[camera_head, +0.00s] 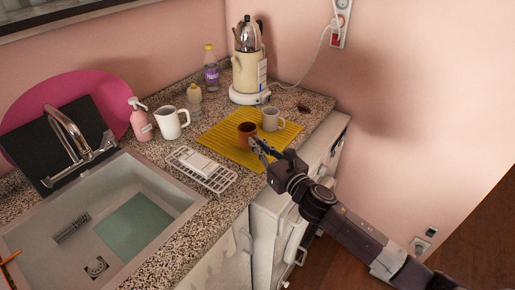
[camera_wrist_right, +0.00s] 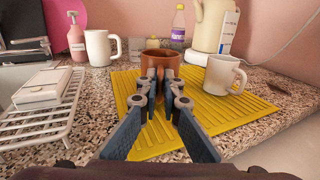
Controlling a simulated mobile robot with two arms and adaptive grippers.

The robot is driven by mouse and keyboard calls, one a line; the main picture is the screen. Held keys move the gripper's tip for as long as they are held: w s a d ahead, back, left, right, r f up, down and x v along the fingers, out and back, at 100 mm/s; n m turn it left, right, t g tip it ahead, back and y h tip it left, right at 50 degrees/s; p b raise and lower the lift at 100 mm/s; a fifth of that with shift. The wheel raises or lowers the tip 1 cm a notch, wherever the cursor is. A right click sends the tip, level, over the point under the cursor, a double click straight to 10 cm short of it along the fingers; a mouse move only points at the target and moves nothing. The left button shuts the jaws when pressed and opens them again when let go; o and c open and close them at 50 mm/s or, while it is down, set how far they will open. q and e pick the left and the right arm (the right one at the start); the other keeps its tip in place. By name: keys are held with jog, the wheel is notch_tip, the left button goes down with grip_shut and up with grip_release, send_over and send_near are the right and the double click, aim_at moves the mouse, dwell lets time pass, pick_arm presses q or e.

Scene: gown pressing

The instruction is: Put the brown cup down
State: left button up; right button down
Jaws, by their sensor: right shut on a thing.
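The brown cup (camera_head: 246,130) is upright at the yellow ribbed mat (camera_head: 223,144) on the granite counter. In the right wrist view the brown cup (camera_wrist_right: 161,60) is straight ahead, between the fingertips. My right gripper (camera_head: 258,146) reaches in from the lower right and is shut on the near side of the brown cup; its fingers (camera_wrist_right: 162,78) hide part of the cup's front. I cannot tell whether the cup's base touches the mat. My left gripper is not in view.
A white mug (camera_head: 271,119) stands close to the cup's right on the mat. A wire rack (camera_head: 207,174) lies left of the mat, with a larger white mug (camera_head: 171,123) behind it. A cream kettle (camera_head: 246,75) stands behind. The mat's front is clear.

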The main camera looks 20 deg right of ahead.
jog(key=shift+f, duration=0.5)
jog(key=shift+f, duration=0.25)
jog(key=c, duration=2.1)
grip_release()
